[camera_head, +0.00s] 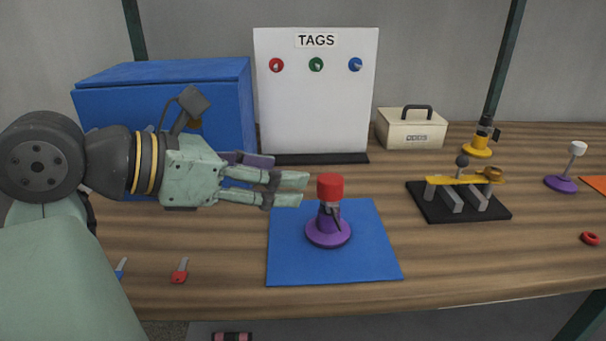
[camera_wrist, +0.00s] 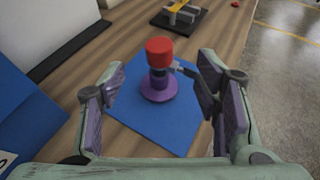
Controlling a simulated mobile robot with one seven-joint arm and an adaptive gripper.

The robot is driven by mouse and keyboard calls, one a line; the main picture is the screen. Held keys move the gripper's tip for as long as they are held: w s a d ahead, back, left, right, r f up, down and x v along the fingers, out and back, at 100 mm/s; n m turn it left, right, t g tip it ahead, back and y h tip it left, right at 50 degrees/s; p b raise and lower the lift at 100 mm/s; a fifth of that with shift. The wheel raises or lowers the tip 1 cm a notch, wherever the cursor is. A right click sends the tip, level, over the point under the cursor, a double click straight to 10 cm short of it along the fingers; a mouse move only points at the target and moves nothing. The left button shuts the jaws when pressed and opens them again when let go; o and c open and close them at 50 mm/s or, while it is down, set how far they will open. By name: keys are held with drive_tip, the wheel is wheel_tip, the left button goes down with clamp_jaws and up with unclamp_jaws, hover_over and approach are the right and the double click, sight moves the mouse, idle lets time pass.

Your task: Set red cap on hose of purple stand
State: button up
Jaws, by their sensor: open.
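A red cap (camera_head: 330,187) sits upright on top of the short hose of the purple stand (camera_head: 328,233), which stands on a blue mat (camera_head: 375,258). A small dark clip or lever hangs at the hose's side. The cap also shows in the wrist view (camera_wrist: 159,51), above the purple base (camera_wrist: 158,88). How far the cap is pushed down I cannot tell. My gripper (camera_head: 288,190) is open and empty, just left of the cap, its fingers pointing right towards it. In the wrist view, the stand appears beyond and between the spread fingers, apart from them.
A blue box (camera_head: 165,95) and a white TAGS board (camera_head: 318,115) stand behind. To the right are a cream box (camera_head: 410,129), a black rack (camera_head: 458,203) with a yellow part, a yellow stand (camera_head: 478,148) and another purple stand (camera_head: 561,183) with a white top.

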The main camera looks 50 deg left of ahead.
drive_tip(key=shift+v, duration=1.45)
